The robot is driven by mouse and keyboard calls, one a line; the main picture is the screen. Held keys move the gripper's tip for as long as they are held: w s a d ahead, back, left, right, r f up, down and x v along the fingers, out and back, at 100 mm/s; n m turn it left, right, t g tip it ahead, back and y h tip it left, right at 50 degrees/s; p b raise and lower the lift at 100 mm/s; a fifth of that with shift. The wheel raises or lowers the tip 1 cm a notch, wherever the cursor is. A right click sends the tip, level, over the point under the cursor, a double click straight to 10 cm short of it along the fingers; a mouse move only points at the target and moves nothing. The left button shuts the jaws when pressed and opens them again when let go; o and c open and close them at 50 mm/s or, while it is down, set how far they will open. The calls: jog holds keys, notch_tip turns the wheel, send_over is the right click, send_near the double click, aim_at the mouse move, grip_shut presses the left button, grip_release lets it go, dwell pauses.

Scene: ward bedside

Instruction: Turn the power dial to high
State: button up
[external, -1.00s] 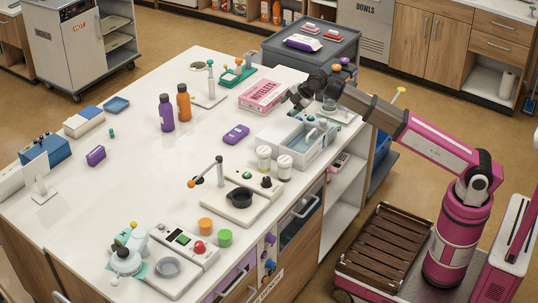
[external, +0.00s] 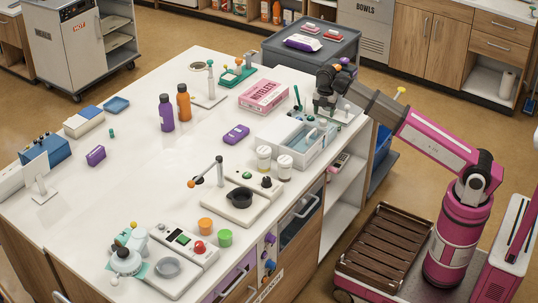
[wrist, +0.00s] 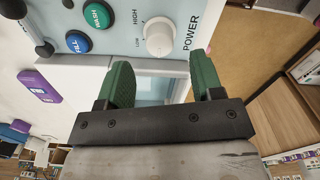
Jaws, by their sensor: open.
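The power dial (wrist: 159,37) is a round white knob on a pale blue panel (wrist: 185,12) in the wrist view. The panel reads POWER, with HIGH and LOW printed beside the dial. I cannot tell which way the dial points. My gripper (wrist: 160,72) has two green fingers, spread apart with nothing between them. In the wrist view the dial lies just beyond the fingertips, apart from them. In the external view my gripper (external: 323,108) points down over the panel at the counter's far right end.
A green FRESH button (wrist: 98,15) and a blue FILL button (wrist: 78,42) sit beside the dial. A basin (external: 300,137) adjoins the panel. A pink box (external: 263,96) and white-lidded jars (external: 284,166) stand nearby.

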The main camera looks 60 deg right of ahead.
aim_at(323, 120)
jog(key=shift+f, duration=2.65)
jog(key=c, duration=0.9)
